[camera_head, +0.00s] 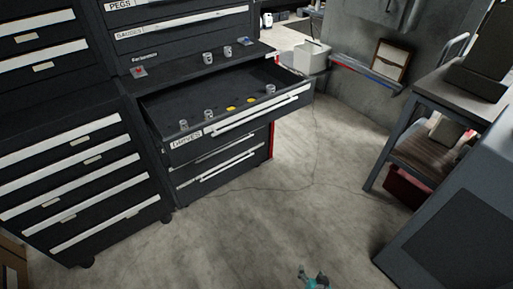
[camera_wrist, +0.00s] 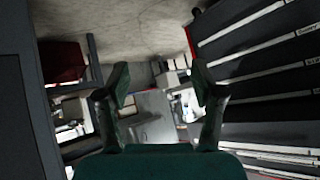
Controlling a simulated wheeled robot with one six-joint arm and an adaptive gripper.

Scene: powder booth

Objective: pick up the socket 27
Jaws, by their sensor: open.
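Several small metallic sockets show in the head view. Two stand on the dark ledge above the open drawer, a left one (camera_head: 207,58) and a right one (camera_head: 228,52). Three more sit in the open drawer: a front-left socket (camera_head: 183,125), a middle socket (camera_head: 208,115) and a right socket (camera_head: 270,89). I cannot read any size marking, so I cannot tell which is the socket 27. My gripper (camera_head: 314,277) is low at the bottom edge, far from the drawer. In the wrist view my gripper (camera_wrist: 162,78) is open with nothing between its fingers.
The open drawer (camera_head: 292,101) juts out from the dark cabinet and holds two yellow pieces (camera_head: 241,105). A closed drawer cabinet (camera_head: 75,150) stands left. A workbench (camera_head: 452,95) and a grey box-shaped unit (camera_head: 455,215) stand right. The concrete floor (camera_head: 290,190) between is clear.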

